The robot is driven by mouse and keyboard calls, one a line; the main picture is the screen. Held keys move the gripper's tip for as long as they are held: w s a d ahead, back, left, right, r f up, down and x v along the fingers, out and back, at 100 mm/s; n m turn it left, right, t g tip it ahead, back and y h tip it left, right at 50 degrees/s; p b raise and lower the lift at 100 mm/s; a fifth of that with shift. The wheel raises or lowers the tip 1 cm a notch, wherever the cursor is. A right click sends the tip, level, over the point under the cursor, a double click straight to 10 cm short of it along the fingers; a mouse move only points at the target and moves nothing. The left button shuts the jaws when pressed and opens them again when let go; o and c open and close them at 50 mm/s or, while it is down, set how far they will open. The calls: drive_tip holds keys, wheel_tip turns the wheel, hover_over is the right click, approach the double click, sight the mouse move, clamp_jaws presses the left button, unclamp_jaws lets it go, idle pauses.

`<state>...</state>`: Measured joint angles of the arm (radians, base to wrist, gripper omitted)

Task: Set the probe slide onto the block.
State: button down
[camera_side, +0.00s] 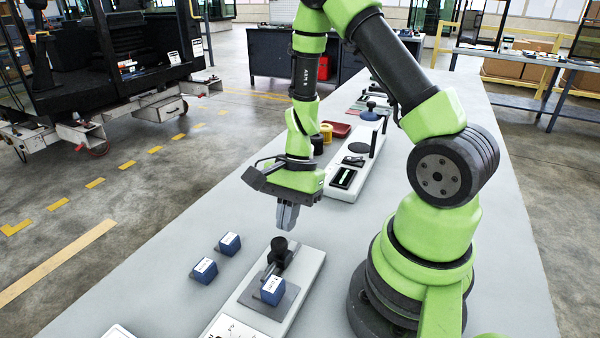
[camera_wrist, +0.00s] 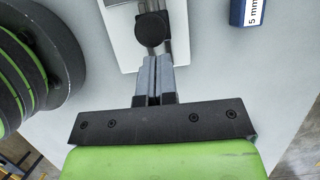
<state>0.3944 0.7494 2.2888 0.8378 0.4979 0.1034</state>
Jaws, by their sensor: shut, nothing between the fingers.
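The probe slide (camera_side: 279,252) is a black knob on a dark carriage, upright on the rail of a white gauge base (camera_side: 313,262). A blue block (camera_side: 272,290) with a white label sits on the dark plate of that base, in front of the slide. My gripper (camera_side: 287,226) points down above the knob, shut and empty. In the wrist view my shut fingertips (camera_wrist: 154,62) appear just below the black knob (camera_wrist: 153,29) in the picture; contact cannot be told. The probe's lower end is hidden from clear view.
Two more labelled blue blocks, one nearer the knob (camera_side: 229,243) and one farther forward (camera_side: 205,271), stand left of the base. One block (camera_wrist: 250,12) marked 5 mm shows in the wrist view. Behind stands another white fixture (camera_side: 343,194).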

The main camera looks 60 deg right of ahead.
drive_tip(key=d+v, duration=0.2)
drive_tip(key=v, duration=0.9)
drive_tip(key=shift+f, duration=0.4)
